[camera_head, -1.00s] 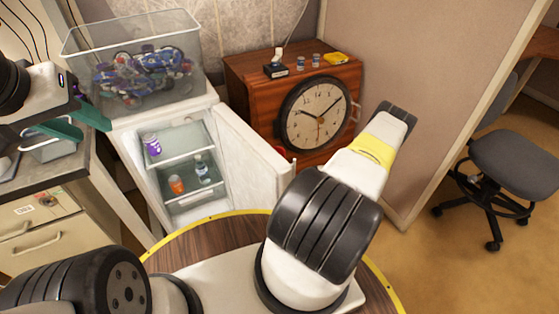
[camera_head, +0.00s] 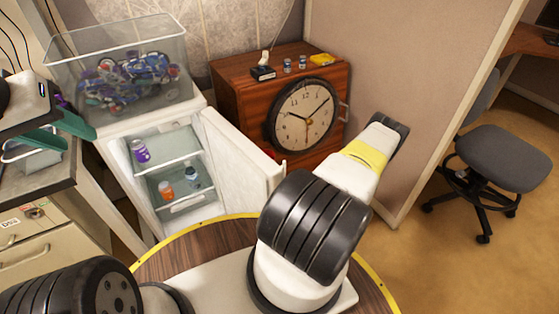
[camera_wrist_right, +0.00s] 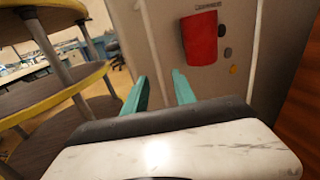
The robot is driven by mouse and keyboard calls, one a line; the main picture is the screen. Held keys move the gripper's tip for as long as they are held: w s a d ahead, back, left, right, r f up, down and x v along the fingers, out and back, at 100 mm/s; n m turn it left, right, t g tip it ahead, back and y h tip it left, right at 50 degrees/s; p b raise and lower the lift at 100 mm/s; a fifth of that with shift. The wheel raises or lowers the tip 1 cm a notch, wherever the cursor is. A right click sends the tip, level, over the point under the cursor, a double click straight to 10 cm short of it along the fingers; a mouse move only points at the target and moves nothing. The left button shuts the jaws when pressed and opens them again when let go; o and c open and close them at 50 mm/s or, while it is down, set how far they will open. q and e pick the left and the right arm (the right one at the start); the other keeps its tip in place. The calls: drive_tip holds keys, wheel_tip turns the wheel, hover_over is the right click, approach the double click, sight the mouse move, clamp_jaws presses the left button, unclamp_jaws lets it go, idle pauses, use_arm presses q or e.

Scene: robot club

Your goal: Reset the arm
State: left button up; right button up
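My left gripper (camera_head: 58,130) shows at the left edge of the head view, in front of the fridge's left side and above the grey counter. Its two teal fingers are apart, with nothing seen between them. My right arm (camera_head: 325,225) reaches up and to the right across the middle of the head view; its gripper is hidden there. In the right wrist view my right gripper (camera_wrist_right: 158,92) has its two teal fingers apart and empty, in front of a grey panel with a red holder (camera_wrist_right: 200,38) on it.
A small white fridge (camera_head: 270,185) stands open, with a purple can (camera_head: 140,150), an orange bottle (camera_head: 165,190) and another bottle (camera_head: 192,178) inside. A clear bin (camera_head: 120,45) sits on top. A wooden cabinet (camera_head: 232,95) with a clock (camera_head: 303,115) stands beside it. An office chair (camera_head: 495,158) is at right.

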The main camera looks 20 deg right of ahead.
drive_tip(key=shift+d+r, duration=0.1)
idle(0.4)
drive_tip(key=w+a+r+n+g+h, duration=0.2)
drive_tip(key=w+a+r+n+h, duration=0.1)
drive_tip(key=r, duration=0.7)
drive_tip(key=w+a+r+n+g+h, duration=0.2)
drive_tip(key=a+r+n+h, duration=0.15)
drive_tip(key=r, duration=0.65)
drive_tip(key=w+a+r+n+g+h, duration=0.2)
drive_tip(key=w+a+r+n+h, duration=0.15)
drive_tip(key=r, duration=0.65)
drive_tip(key=s+a+r+n+t+h, duration=0.2)
drive_tip(key=s+a+r+n+t, duration=0.2)
drive_tip(key=s+r, duration=0.5)
drive_tip(key=s+a+r+n+t+h, duration=0.3)
drive_tip(key=s+a+r+n+t, duration=0.1)
drive_tip(key=s+a+r+n, duration=0.3)
drive_tip(key=s+a+r, duration=0.2)
drive_tip(key=s, duration=0.1)
drive_tip(key=shift+s+r, duration=0.3)
drive_tip(key=shift+s, duration=0.05)
